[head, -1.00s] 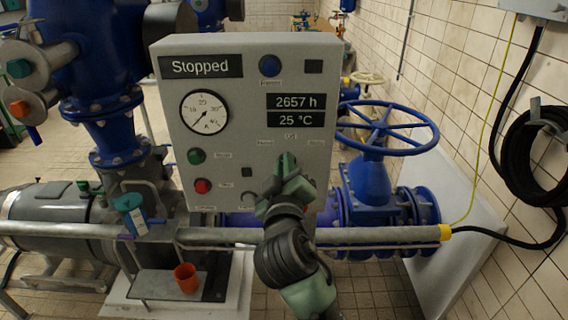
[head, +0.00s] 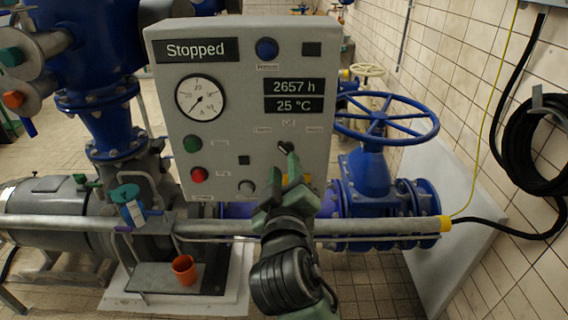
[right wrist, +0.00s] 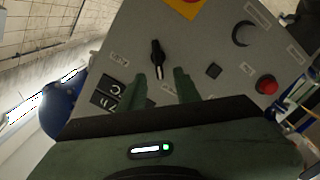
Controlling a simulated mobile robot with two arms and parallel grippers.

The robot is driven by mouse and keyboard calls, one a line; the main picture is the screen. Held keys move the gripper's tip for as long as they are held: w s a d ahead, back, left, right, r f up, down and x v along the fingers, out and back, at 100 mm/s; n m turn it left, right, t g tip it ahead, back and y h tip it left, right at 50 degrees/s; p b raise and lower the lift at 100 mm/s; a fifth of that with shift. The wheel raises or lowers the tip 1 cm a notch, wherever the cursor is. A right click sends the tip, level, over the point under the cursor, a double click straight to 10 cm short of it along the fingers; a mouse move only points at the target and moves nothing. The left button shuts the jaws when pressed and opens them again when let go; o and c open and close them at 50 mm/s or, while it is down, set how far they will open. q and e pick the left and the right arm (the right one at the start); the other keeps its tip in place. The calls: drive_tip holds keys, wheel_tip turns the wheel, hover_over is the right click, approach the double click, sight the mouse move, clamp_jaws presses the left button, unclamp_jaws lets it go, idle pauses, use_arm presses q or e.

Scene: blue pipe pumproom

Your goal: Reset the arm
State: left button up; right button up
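My right gripper (head: 284,172) is in front of the lower right of the grey control panel (head: 230,140). In the right wrist view its two green fingers (right wrist: 172,82) stand apart with nothing between them, so it is open. A black selector switch (head: 286,147) sits just above the fingertips; in the right wrist view this switch (right wrist: 157,58) is beyond the tip of the left-hand finger. I cannot tell whether they touch. The panel display (head: 197,50) reads "Stopped". My left gripper is not in view.
The panel carries a gauge (head: 200,98), a green button (head: 191,144) and a red button (head: 199,174). A blue handwheel (head: 385,116) stands close on the right. A grey horizontal pipe (head: 350,228) crosses below.

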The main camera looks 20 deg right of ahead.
drive_tip(key=shift+v, duration=1.05)
drive_tip(key=w+a+f+n+g+y, duration=0.2)
drive_tip(key=w+f, duration=0.1)
drive_tip(key=f, duration=1)
drive_tip(key=w+a+f+n+g+y, duration=0.1)
drive_tip(key=w+a+f+g+y, duration=0.15)
drive_tip(key=f, duration=1.15)
drive_tip(key=s+d+f+g+b, duration=0.15)
drive_tip(key=s+f, duration=0.25)
drive_tip(key=f, duration=0.8)
drive_tip(key=s+f+g, duration=0.3)
drive_tip(key=s+f, duration=0.1)
drive_tip(key=f, duration=0.8)
drive_tip(key=s+d+f+m+g, duration=0.1)
drive_tip(key=s+d+f+g, duration=0.15)
drive_tip(key=s+f, duration=0.65)
drive_tip(key=s+d+f+m+g, duration=0.1)
drive_tip(key=s+d+f+g, duration=0.15)
drive_tip(key=s+f, duration=0.6)
drive_tip(key=s+d+f+m, duration=0.1)
drive_tip(key=s+d+f, duration=0.1)
drive_tip(key=s, duration=0.5)
drive_tip(key=s+d+f+m+g, duration=0.1)
drive_tip(key=s+d+f, duration=0.2)
drive_tip(key=s, duration=0.5)
drive_tip(key=s+d+f+m+g, duration=0.1)
drive_tip(key=s+f, duration=0.3)
drive_tip(key=s, duration=0.4)
drive_tip(key=shift+d+m, duration=0.5)
drive_tip(key=shift+d, duration=0.35)
